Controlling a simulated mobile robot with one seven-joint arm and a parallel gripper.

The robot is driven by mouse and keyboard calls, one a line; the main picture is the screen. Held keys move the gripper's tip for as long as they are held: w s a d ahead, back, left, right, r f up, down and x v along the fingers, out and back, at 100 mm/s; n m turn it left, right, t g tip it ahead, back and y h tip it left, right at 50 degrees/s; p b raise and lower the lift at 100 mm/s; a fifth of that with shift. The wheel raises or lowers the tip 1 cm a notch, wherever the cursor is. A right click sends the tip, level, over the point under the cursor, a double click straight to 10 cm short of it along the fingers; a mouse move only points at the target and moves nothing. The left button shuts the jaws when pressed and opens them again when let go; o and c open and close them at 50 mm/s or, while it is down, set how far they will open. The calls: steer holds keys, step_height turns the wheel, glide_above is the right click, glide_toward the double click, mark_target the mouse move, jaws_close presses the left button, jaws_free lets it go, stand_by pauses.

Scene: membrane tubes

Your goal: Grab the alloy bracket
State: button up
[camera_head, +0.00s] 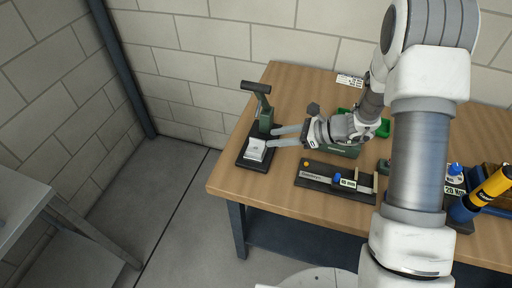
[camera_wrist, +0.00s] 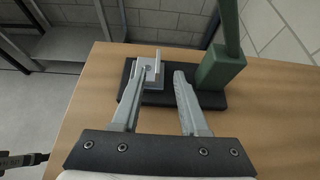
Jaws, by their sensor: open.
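The alloy bracket (camera_head: 255,149) is a small light-grey piece with a flat plate. It sits on the black base of a green stand at the table's left end. In the wrist view the bracket (camera_wrist: 152,75) shows a hole in its plate and a thin upright edge. My gripper (camera_head: 271,138) is open and points left at the bracket. In the wrist view the fingers of my gripper (camera_wrist: 160,76) are apart; the left finger overlaps part of the bracket, and the right finger is clear of it. I cannot tell whether the left finger touches it.
The green stand (camera_wrist: 222,68) with its post rises close to the right finger. A yellow and blue tool (camera_head: 485,194) is at the right. Bare wood (camera_head: 233,178) shows at the table's left front.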

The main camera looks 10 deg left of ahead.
mark_target(260, 140)
steer(key=x, duration=0.5)
steer(key=shift+s+a, duration=0.15)
steer(key=shift+a, duration=0.05)
jaws_close()
steer(key=shift+r, duration=0.1)
